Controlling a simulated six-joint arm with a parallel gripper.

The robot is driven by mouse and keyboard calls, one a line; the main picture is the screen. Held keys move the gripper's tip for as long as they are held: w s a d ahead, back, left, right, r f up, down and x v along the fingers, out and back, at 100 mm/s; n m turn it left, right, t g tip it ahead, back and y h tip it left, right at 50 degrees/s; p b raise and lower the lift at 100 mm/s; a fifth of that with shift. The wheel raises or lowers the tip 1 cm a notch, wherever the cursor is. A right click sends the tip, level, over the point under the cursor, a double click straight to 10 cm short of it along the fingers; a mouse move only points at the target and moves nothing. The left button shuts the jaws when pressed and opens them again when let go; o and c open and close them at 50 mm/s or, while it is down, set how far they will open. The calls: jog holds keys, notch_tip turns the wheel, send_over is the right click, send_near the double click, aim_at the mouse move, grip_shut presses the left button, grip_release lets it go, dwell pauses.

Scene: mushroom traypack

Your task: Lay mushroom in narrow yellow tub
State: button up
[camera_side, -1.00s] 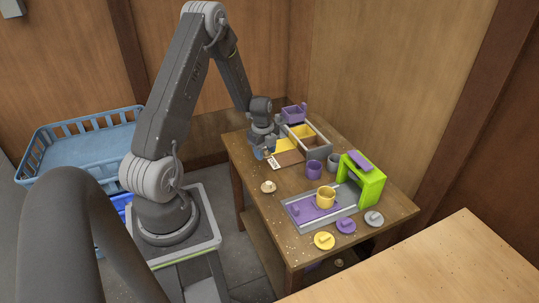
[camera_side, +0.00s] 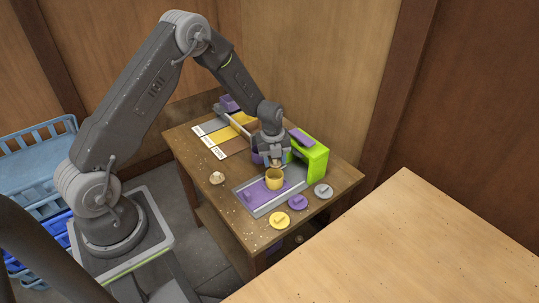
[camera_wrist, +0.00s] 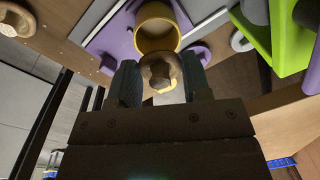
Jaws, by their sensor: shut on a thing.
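A pale tan mushroom (camera_wrist: 160,72) is held between the two fingers of my gripper (camera_wrist: 159,85) in the wrist view. The narrow yellow tub (camera_wrist: 140,30) stands open just past the mushroom in that view. In the side view my gripper (camera_side: 275,162) hangs right above the yellow tub (camera_side: 274,181), which stands on a purple plate (camera_side: 253,194) in a grey tray (camera_side: 262,210). The mushroom overlaps the tub's near rim in the wrist view; I cannot tell whether they touch.
A green arch (camera_side: 316,165) stands close right of my gripper. A purple tub (camera_side: 257,157) is partly hidden behind it. Yellow (camera_side: 281,219), purple (camera_side: 298,202) and grey (camera_side: 323,191) lids lie in front. Another mushroom (camera_side: 217,178) lies on the table at left.

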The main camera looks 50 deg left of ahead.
send_over(272, 177)
jog(key=d, duration=0.2)
jog(key=shift+s+f, duration=0.2)
jog(key=shift+f, duration=0.95)
jog(key=shift+s+f, duration=0.2)
jog(key=shift+f, duration=0.9)
jog(key=shift+s+f, duration=0.25)
jog(key=shift+f, duration=1.55)
jog(key=o, duration=0.4)
jog(key=shift+w+r, duration=0.15)
jog(key=shift+r, duration=1.65)
jog(key=shift+w+r, duration=0.1)
jog(key=shift+r, duration=1.7)
jog(key=shift+r, duration=0.1)
